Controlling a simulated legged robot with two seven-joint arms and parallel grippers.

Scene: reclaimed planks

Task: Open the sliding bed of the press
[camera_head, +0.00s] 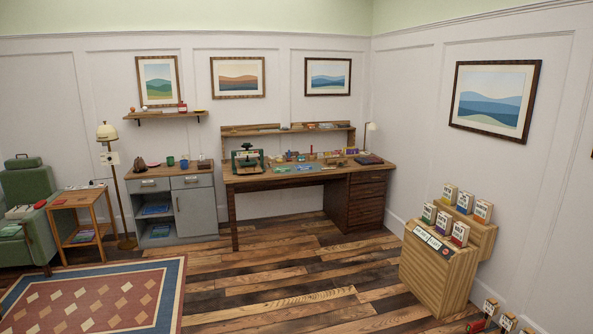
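A small dark green machine (247,159), which looks like the press, stands upright on the left end of the wooden desk (246,179) against the back wall. It is far off and small in the view. I cannot make out its sliding bed or whether the bed is in or out. Neither of my grippers shows in the head view.
A grey cabinet (193,211) stands left of the desk, then a floor lamp (111,170), a side table (72,204) and a green armchair (34,182). A wooden display stand (436,272) is at right. The plank floor (290,275) before the desk is clear; a rug (168,290) lies front left.

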